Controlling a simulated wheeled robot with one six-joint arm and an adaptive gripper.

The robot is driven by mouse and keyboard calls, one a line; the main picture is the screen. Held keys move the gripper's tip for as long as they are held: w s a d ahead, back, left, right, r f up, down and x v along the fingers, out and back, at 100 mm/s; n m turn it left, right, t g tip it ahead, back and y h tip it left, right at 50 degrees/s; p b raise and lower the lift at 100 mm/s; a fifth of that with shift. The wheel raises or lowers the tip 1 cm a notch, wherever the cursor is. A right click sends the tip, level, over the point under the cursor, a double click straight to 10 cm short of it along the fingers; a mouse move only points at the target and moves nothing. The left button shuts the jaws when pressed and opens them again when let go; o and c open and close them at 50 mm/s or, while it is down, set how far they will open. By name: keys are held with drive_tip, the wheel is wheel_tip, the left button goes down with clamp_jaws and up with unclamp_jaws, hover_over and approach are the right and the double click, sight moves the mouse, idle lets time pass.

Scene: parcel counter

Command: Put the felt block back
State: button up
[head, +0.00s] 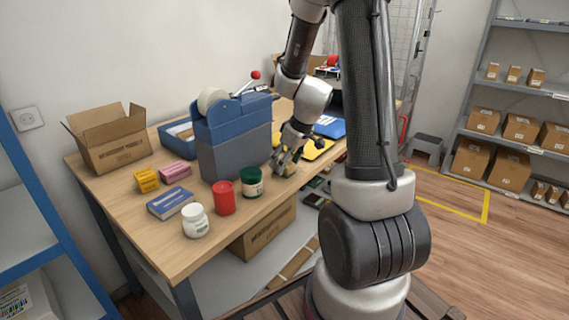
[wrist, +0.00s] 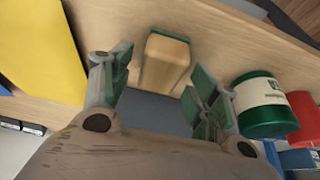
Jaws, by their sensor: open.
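The felt block (wrist: 166,60) looks like a pale wooden block with a dark green strip along its far edge. In the wrist view it stands on the wooden counter, ahead of and between my fingertips. My gripper (wrist: 160,80) is open, with green pads on its fingers, and gaps show on both sides of the block. In the head view my gripper (head: 285,160) is low over the counter, right of the green-lidded jar (head: 252,181). There my fingers largely hide the block. I cannot tell its exact distance from the fingertips.
The tape dispenser (head: 234,140) stands just left of my gripper. A red cup (head: 224,198), white jar (head: 195,220), blue box (head: 170,202), and pink (head: 175,172) and yellow (head: 147,180) packs sit on the left.

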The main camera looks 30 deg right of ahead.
drive_tip(key=v, duration=1.1)
drive_tip(key=s+a+r+m, duration=0.2)
drive_tip(key=s+a+r, duration=0.1)
drive_tip(key=s, duration=0.6)
drive_tip(key=s+a+r+m+h, duration=0.1)
drive_tip(key=s+a+r+m, duration=0.1)
drive_tip(key=s+r, duration=0.4)
drive_tip(key=s+a, duration=0.1)
drive_tip(key=s, duration=0.3)
drive_tip(key=shift+s+a+h, duration=0.25)
drive_tip(key=shift+a+h, duration=0.05)
drive_tip(key=shift+a, duration=0.05)
